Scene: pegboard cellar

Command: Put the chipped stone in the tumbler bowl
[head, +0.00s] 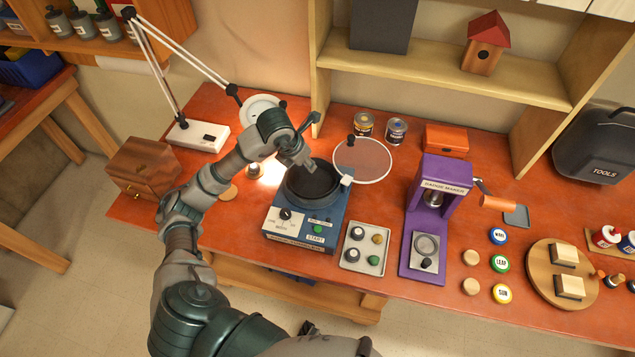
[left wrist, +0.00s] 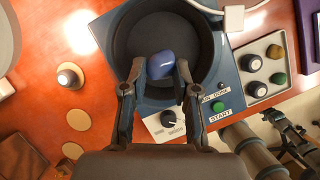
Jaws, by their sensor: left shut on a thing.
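A smooth blue stone (left wrist: 160,66) is between the fingertips of my left gripper (left wrist: 158,78) in the left wrist view. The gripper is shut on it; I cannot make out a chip. The tumbler bowl (head: 324,190) is a dark round bowl on a blue machine (head: 280,225) with a dial and a green START button. In the left wrist view the stone is over the open bowl (left wrist: 122,38), but its height is unclear. In the head view my left gripper (head: 306,164) points down at the bowl and hides the stone. Dark parts at the left wrist view's lower right may be my right gripper.
A clear disc with a black knob (head: 375,165) lies behind the bowl. A tray (head: 350,262) with several small round things stands to the right. Beyond it is a purple badge maker (head: 437,190). A lamp (head: 197,135) and a wooden box (head: 143,168) are at the left.

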